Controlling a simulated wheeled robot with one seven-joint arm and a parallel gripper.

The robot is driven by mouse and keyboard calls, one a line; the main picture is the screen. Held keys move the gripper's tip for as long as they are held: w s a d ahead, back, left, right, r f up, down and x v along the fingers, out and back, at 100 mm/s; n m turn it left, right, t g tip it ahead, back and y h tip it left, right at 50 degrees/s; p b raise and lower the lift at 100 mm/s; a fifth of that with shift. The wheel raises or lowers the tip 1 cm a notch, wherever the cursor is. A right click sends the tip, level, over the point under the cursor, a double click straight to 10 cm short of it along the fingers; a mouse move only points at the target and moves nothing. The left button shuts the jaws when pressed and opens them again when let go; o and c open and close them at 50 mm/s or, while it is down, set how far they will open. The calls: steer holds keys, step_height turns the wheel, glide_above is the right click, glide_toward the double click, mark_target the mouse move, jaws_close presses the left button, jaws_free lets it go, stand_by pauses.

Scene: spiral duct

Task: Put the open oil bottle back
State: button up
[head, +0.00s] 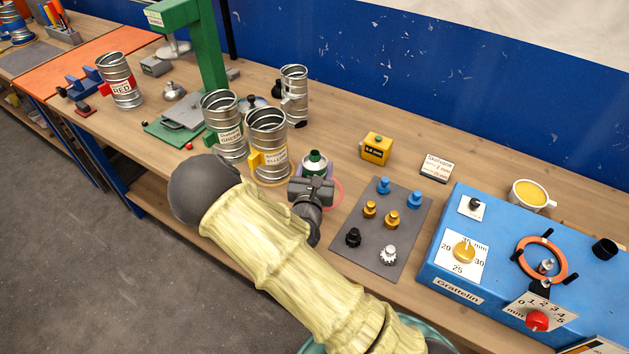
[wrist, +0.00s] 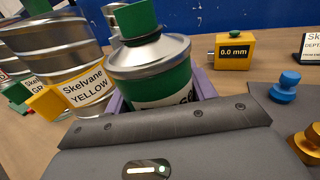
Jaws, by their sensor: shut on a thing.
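The oil bottle (head: 314,162) has a green body, a silver shoulder and a green top piece. In the wrist view the bottle (wrist: 150,65) stands nearly upright just beyond my gripper's palm. My gripper (head: 315,173) is shut on it, with purple fingers at both sides of the body. Its lower part is hidden by the gripper, so I cannot tell whether it touches the bench. A pinkish ring (head: 338,193) on the bench shows partly beside the gripper.
The Skelvane Yellow duct (head: 267,140) stands close left of the bottle, with the green-labelled duct (head: 224,130) behind it. A grey mat (head: 373,227) with several knobs lies right.

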steer(key=shift+d+f, duration=0.1)
steer(key=shift+f, duration=0.1)
steer(key=shift+s, duration=0.15)
steer(key=shift+a, duration=0.2)
step_height(320, 180, down, 3)
steer(key=shift+f, duration=0.55)
steer(key=shift+f, duration=0.15)
steer(key=o, duration=1.1)
